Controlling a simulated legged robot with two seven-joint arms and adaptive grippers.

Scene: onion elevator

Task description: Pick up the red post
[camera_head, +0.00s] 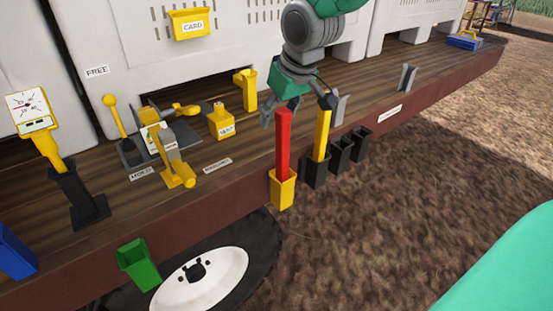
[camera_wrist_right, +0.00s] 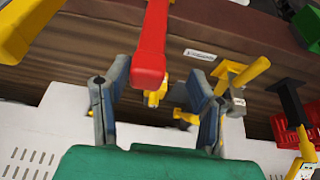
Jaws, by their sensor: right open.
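The red post (camera_head: 283,145) stands upright in a yellow holder (camera_head: 282,192) on the front edge of the wooden deck. My right gripper (camera_head: 296,106) is open at the top of the post, its fingers spread. In the right wrist view, the end of the red post (camera_wrist_right: 149,65) lies between the two fingers of the gripper (camera_wrist_right: 157,72), with a gap on both sides. I cannot tell how deep the post sits between them. My left gripper is not in view.
A yellow post (camera_head: 322,135) stands close to the right in a black holder (camera_head: 316,170), with empty black holders (camera_head: 341,155) beyond. Yellow levers (camera_head: 175,155) and a yellow gauge (camera_head: 33,130) stand on the deck at left. A green holder (camera_head: 138,264) hangs below the edge.

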